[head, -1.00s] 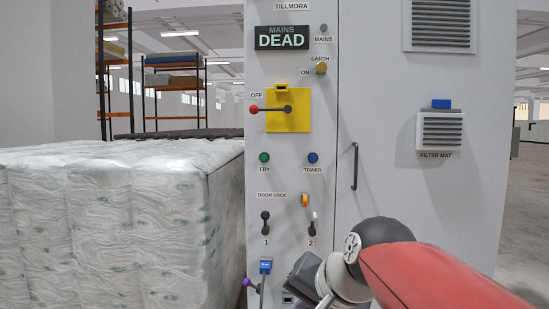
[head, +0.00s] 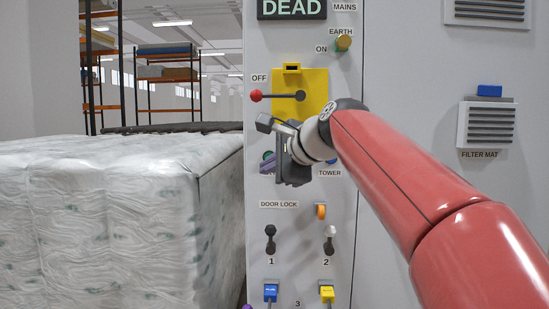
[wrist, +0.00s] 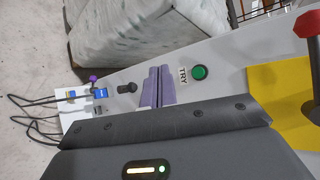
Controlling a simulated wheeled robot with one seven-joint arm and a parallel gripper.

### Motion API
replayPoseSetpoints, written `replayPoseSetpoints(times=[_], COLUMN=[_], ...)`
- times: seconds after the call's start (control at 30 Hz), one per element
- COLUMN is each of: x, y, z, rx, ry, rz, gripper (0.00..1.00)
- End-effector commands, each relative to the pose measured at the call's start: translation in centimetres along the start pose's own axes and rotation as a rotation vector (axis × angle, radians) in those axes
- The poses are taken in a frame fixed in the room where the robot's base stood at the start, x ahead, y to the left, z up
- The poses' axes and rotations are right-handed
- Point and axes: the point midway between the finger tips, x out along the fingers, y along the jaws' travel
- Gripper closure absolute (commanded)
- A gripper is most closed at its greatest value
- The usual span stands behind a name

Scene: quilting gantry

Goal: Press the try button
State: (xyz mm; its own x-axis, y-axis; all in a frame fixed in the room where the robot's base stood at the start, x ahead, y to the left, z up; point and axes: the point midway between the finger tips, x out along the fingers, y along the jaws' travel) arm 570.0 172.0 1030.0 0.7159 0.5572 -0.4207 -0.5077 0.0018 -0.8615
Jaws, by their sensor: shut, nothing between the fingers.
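The try button is a round green button (wrist: 199,72) with a TRY label beside it, on the grey cabinet front. In the head view it is mostly hidden behind my gripper (head: 268,164). In the wrist view the purple fingers of my gripper (wrist: 157,86) are together and empty. They lie to the left of the button and its label, which is the lower side on the panel. The fingers are apart from the button in that picture; I cannot tell whether they touch the panel.
A red-knobbed lever (head: 257,96) on a yellow plate (head: 315,83) sits above, at OFF. Below are an orange door lock part (head: 320,211) and toggles 1 (head: 270,238) and 2 (head: 329,239). A wrapped mattress stack (head: 110,225) stands close on the left.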

Motion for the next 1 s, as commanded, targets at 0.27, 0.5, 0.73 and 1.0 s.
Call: replayPoseSetpoints(times=[0.27,0.5,0.73,1.0], x=[0.0,0.6,2.7,5.0], y=[-0.1,-0.6,-2.3,-4.1], z=[0.1,-0.3,-1.9,-3.6], rx=[0.004,0.005,0.005,0.003], ry=[-0.002,-0.001,0.001,0.0], rz=[-0.002,0.0,0.0,-0.001], gripper=[1.0,1.0,1.0,1.0])
